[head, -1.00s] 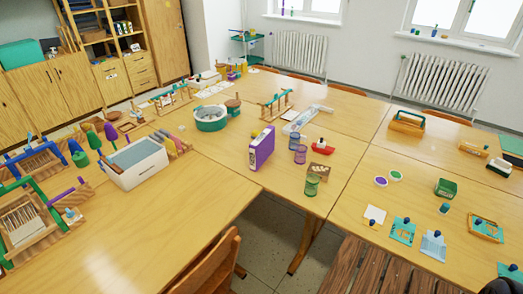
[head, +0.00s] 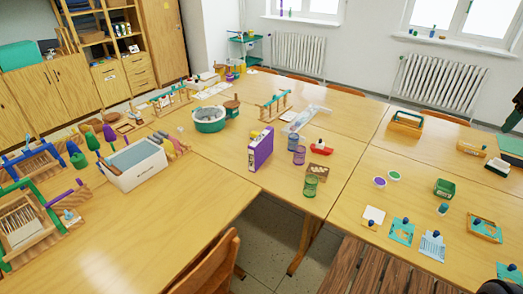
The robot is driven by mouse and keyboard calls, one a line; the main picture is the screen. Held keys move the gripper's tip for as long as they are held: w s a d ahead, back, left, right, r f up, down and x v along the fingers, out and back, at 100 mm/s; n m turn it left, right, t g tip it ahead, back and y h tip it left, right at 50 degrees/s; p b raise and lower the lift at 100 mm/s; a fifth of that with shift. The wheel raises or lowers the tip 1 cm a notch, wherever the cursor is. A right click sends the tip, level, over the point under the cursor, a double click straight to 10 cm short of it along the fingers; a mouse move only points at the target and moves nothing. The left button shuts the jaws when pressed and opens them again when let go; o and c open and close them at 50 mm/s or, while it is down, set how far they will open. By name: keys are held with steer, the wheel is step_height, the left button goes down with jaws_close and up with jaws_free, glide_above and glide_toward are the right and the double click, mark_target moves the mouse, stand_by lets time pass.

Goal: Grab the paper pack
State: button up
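A purple upright pack (head: 261,149), which looks like the paper pack, stands on the wooden table (head: 215,165) near its front edge, at the middle of the head view. Its pale side faces left and front. Nothing touches it from above. My gripper cannot be made out in the head view, so its distance to the pack does not show.
A white bin (head: 135,167) and a green round tub (head: 208,121) stand left. A wooden chair (head: 210,265) and a slatted bench (head: 370,270) are in front.

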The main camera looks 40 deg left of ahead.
steer(key=w+a+f+n, duration=0.1)
steer(key=w+a+n, duration=0.6)
steer(key=a, duration=0.7)
steer(key=w+a+f+n, duration=0.1)
steer(key=w+a+n, duration=0.4)
steer(key=w+a, duration=0.7)
steer(key=a+f+n, duration=0.2)
steer(key=a+f, duration=0.1)
steer(key=a, duration=0.5)
steer(key=a+f+n, duration=0.2)
steer(key=a+n, duration=0.1)
steer(key=a, duration=0.5)
steer(key=n, duration=1.3)
glide_above(262, 141)
steer(key=a, duration=0.2)
steer(key=shift+y, duration=0.3)
steer(key=f, duration=2.5)
steer(key=shift+s+d, duration=0.2)
steer(key=shift+s, duration=0.05)
steer(key=shift+s+a+f+n, duration=0.2)
steer(key=shift+n, duration=0.1)
steer(key=shift+w+f+t, duration=0.1)
steer(key=shift+f+t, duration=0.1)
steer(key=shift+t, duration=0.1)
steer(key=x, duration=1)
steer(key=shift+d+f, duration=0.1)
steer(key=shift+d, duration=0.05)
jaws_close()
